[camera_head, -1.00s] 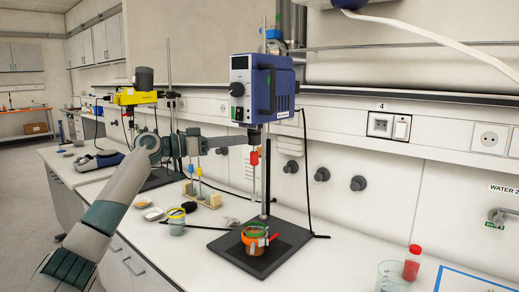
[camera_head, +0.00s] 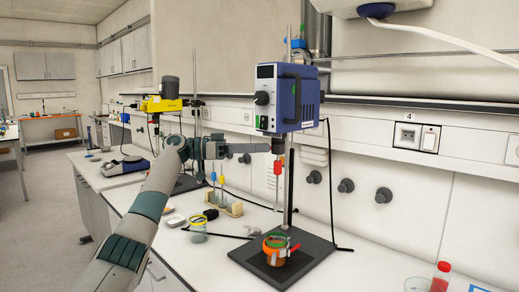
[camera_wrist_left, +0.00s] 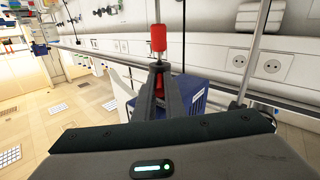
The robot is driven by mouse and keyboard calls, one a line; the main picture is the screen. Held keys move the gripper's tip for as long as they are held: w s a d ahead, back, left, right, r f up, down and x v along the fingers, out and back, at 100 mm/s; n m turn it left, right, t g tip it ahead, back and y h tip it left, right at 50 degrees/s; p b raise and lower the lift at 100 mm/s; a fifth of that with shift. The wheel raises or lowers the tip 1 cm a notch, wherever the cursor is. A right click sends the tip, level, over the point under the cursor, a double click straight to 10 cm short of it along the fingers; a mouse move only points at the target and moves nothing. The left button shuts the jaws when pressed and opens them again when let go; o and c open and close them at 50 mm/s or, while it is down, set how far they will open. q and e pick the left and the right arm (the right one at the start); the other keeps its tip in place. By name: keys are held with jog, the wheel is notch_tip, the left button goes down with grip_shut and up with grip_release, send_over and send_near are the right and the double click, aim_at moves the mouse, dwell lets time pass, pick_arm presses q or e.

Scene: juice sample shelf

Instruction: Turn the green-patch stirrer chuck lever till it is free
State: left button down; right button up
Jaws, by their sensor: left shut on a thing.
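The blue stirrer (camera_head: 287,97) with a green patch (camera_head: 263,122) on its lower front hangs on a stand. My left gripper (camera_head: 278,146) reaches in from the left, just under the stirrer body at its chuck. In the left wrist view, its fingers (camera_wrist_left: 160,88) are shut on a small red piece, which looks like the chuck lever (camera_wrist_left: 159,83). The fingers hide most of the lever and chuck. A red sleeve on the shaft shows just below the gripper (camera_head: 278,167), and beyond the fingertips in the wrist view (camera_wrist_left: 158,38). My right gripper is not in view.
An orange vessel (camera_head: 274,256) with a green rim stands on the dark stand base (camera_head: 308,252) under the shaft. A vial rack (camera_head: 229,208) and a yellow-rimmed jar (camera_head: 197,230) stand to the left. A yellow stirrer (camera_head: 165,104) is farther back. A red-capped bottle (camera_head: 441,275) is front right.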

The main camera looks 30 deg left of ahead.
pick_arm(q)
jog(key=c, duration=1.8)
grip_release()
jog(key=shift+d+f, duration=0.1)
jog(key=shift+c, duration=0.2)
